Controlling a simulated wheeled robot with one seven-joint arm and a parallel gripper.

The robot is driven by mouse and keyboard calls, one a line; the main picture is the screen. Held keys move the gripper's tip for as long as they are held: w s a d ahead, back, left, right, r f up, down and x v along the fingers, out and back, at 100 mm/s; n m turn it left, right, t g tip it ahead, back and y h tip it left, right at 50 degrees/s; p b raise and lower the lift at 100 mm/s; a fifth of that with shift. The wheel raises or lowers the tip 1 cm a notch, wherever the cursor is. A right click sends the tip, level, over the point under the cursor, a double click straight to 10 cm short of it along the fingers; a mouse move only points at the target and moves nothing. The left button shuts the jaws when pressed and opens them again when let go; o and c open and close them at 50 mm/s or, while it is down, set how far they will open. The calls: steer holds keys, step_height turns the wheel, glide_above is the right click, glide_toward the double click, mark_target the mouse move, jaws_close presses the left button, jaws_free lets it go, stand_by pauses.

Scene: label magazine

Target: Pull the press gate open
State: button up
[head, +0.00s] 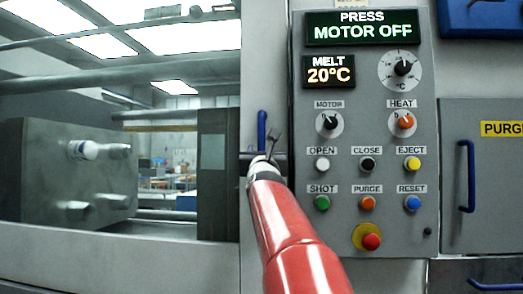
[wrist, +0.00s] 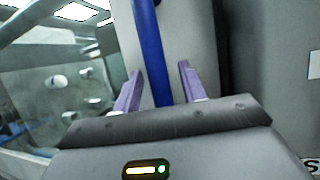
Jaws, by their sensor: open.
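The press gate (head: 262,60) stands at the left in the head view, with a large clear window and a grey frame. Its upright blue bar handle (head: 261,130) is on the grey frame strip beside the control panel. My gripper (head: 270,142) is at the handle, and my red arm hides the lower part of the handle in the head view. In the wrist view the handle (wrist: 148,45) runs between the two purple fingers of my open gripper (wrist: 160,72). The fingers stand on either side of it, with gaps showing.
The control panel (head: 342,185) stands just right of my gripper; its display (head: 362,28) reads "PRESS MOTOR OFF". A grey cabinet with a blue handle (head: 466,176) is further right. Machine parts (head: 70,180) show through the window.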

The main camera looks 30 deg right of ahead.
jaws_close()
stand_by(0.3)
